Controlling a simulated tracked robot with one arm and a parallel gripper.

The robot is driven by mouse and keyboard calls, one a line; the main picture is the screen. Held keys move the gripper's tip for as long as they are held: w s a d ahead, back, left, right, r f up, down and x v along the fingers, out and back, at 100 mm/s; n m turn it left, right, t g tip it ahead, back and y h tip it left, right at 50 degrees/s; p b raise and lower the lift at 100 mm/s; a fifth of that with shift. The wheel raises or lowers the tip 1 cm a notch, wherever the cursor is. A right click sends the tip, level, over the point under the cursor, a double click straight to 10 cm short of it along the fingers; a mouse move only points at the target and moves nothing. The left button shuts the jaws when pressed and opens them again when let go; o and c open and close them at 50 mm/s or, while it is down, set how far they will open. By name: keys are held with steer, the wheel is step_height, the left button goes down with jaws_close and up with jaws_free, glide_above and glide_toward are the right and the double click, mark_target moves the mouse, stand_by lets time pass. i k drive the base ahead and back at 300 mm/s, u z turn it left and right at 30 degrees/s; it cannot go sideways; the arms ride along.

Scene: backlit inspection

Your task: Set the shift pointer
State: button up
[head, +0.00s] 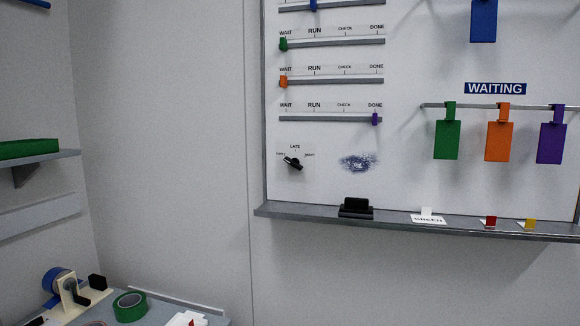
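The shift pointer (293,163) is a small black pointer at the lower left of the whiteboard. Three small labels surround it: one at the left that is hard to read, LATE above and what looks like NIGHT at the right. The pointer lies slanted, with one end up and left near the left label and the other down and right. Which end is its tip is too small to tell for sure. My gripper is not in view.
Slider rails (330,119) with coloured markers sit above the pointer. A dark smudge (358,162) is right of it. The board's ledge (300,213) juts out below, bearing a black block (356,207) and small cards. Coloured tags (499,141) hang at right.

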mark_target(295, 162)
steer(key=z, duration=0.15)
steer(key=i, duration=1.45)
steer(key=z, duration=0.3)
